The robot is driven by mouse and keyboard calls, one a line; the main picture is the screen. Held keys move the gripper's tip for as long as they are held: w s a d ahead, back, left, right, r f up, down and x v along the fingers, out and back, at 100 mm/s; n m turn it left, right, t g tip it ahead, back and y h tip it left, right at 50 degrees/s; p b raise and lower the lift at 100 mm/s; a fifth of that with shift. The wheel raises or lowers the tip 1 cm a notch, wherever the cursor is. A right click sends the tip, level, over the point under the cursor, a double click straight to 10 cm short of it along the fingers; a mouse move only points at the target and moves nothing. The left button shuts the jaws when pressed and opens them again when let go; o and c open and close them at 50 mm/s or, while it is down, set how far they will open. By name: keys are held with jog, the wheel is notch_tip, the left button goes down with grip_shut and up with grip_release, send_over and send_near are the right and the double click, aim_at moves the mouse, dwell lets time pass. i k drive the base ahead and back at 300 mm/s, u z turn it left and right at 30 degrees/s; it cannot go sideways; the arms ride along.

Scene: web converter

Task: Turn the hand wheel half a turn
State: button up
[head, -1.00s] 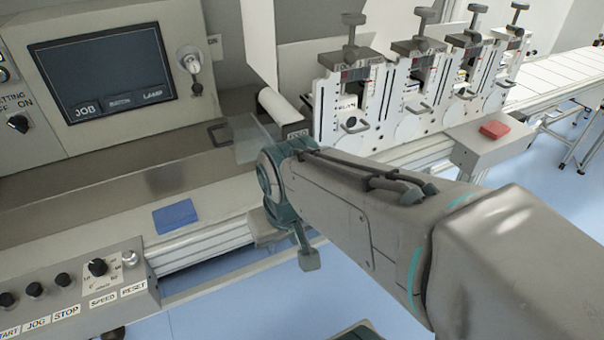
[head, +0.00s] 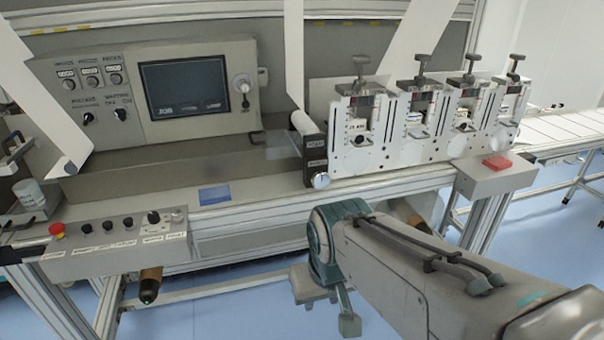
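A small round silver wheel or knob (head: 320,181) sits low on the dark end plate at the left of the row of white stations; I cannot tell for sure that it is the hand wheel. My gripper (head: 325,300) is at the lower middle, in front of the machine and below its front rail. It is apart from the silver wheel, lower in the picture. My wrist and arm partly hide the gripper, so its opening is unclear. No held thing shows.
A control box (head: 115,242) with knobs and a red button juts out at left. A blue pad (head: 214,195) lies on the machine's ledge. Blue floor (head: 245,305) is open left of my gripper.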

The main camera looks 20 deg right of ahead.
aim_at(320, 179)
jog(key=z, duration=0.2)
jog(key=i, duration=0.85)
jog(key=z, duration=0.3)
jog(key=k, duration=1.3)
jog(key=u, duration=0.3)
jog(key=i, duration=0.8)
jog(key=u, duration=0.1)
